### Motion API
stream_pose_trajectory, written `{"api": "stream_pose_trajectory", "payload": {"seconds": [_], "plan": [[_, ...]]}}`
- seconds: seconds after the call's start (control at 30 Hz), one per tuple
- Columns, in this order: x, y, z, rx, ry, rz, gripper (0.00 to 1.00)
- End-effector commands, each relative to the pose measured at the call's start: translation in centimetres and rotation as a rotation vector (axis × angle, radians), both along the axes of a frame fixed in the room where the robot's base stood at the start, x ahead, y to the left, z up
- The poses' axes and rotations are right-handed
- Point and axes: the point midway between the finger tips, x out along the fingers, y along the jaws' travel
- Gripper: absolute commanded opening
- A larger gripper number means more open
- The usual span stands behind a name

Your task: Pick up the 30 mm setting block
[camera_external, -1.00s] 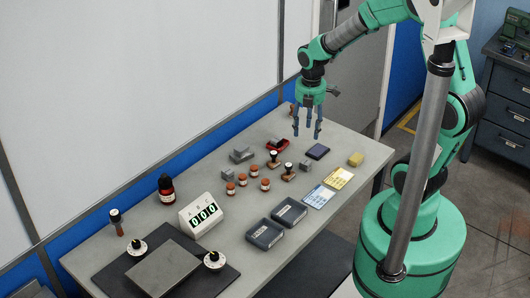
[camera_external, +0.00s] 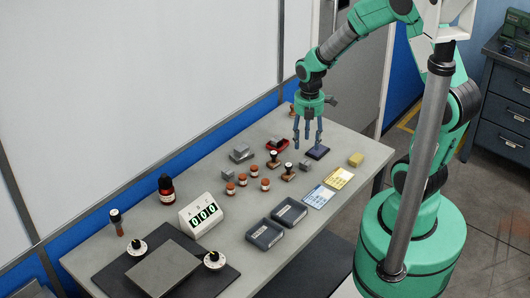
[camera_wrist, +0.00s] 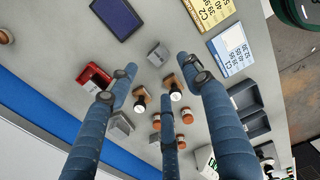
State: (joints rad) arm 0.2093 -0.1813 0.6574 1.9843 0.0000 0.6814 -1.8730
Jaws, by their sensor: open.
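Small grey blocks lie on the bench; I cannot read their sizes, so I cannot tell which is the 30 mm setting block. One grey block (camera_external: 305,165) lies near the stamps, and it appears to be the one in the wrist view (camera_wrist: 158,53). A larger grey block (camera_external: 241,152) lies further left, and a small one (camera_external: 228,174) lies in front of it. My gripper (camera_external: 308,142) is open and empty above the far part of the bench, fingers pointing down. In the wrist view its three blue fingers (camera_wrist: 155,92) are spread, with wooden stamps between and beyond them.
Stamps (camera_external: 288,172), brown-capped jars (camera_external: 265,184), a red tray (camera_external: 277,144) and a dark ink pad (camera_external: 317,152) crowd the area below.

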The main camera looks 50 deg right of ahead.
Motion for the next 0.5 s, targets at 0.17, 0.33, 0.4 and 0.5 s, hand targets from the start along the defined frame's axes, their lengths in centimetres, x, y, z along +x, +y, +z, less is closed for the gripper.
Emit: {"api": "stream_pose_trajectory", "payload": {"seconds": [0.17, 0.33, 0.4, 0.5], "plan": [[-0.1, 0.0, -3.0, 0.001, 0.003, 0.000, 0.49], [0.0, 0.0, -4.7, 0.000, 0.001, 0.000, 0.49], [0.0, 0.0, -5.0, 0.000, 0.000, 0.000, 0.49], [0.0, 0.0, -5.1, 0.000, 0.000, 0.000, 0.49]]}}
